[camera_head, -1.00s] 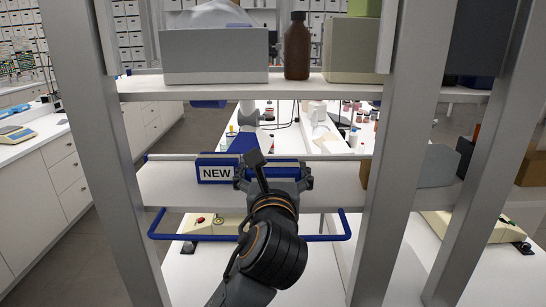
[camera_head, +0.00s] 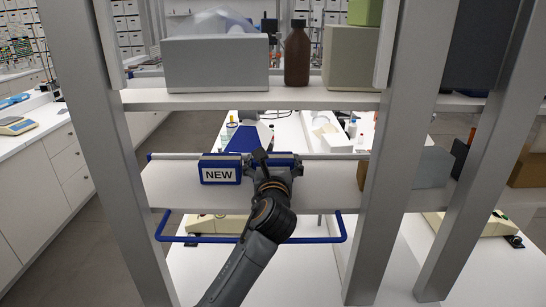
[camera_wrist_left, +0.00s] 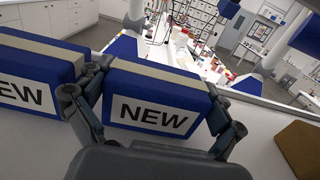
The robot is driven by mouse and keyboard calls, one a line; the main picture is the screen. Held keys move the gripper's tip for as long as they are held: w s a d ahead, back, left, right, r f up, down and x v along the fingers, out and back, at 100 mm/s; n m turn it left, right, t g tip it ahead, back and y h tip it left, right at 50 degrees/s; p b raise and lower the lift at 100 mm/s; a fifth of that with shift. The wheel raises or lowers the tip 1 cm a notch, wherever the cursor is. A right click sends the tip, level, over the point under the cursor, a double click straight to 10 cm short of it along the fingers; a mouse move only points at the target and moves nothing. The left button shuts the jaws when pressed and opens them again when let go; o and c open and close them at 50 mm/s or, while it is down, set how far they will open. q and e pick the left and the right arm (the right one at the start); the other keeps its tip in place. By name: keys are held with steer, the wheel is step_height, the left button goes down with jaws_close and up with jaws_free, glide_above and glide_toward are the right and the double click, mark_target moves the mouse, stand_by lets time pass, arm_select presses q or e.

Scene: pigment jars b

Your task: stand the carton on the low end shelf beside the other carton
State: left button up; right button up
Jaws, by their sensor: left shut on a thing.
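My left gripper (camera_head: 272,172) is shut on a blue carton (camera_head: 284,158), mostly hidden behind it in the head view. In the left wrist view the held carton (camera_wrist_left: 155,84) shows a white NEW label between the fingers of the gripper (camera_wrist_left: 150,115). The other carton (camera_head: 220,168), also blue with a NEW label, stands on the shelf (camera_head: 185,196) just to the left. It also shows in the left wrist view (camera_wrist_left: 35,68). The held carton is upright beside it, with a finger at the narrow gap. Whether its base touches the shelf is not clear. My right gripper is out of view.
A blue rail (camera_head: 325,238) runs along the shelf front. Grey uprights (camera_head: 395,150) flank the bay. A brown block (camera_wrist_left: 302,146) lies on the right, with bare shelf before it. The shelf above holds a grey box (camera_head: 217,64) and a brown bottle (camera_head: 297,57).

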arm_select(q)
steer(key=shift+f, duration=0.1)
steer(key=o, duration=0.9)
steer(key=shift+c, duration=0.2)
steer(key=s+b, duration=0.3)
steer(key=s, duration=0.8)
steer(key=shift+s, duration=0.55)
